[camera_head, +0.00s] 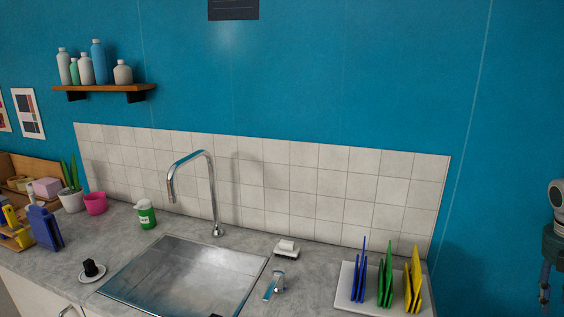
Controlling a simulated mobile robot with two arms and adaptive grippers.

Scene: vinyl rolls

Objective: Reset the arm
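Part of my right arm shows at the far right edge, with a pale round joint and a dark body below it. My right gripper (545,290) seems to hang down under it, cut off by the picture edge. Only a thin dark part of it shows, so I cannot tell whether it is open or shut. It is to the right of the counter and apart from the rack. My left arm and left gripper are not in view.
A wooden shelf (105,88) holds several bottles.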

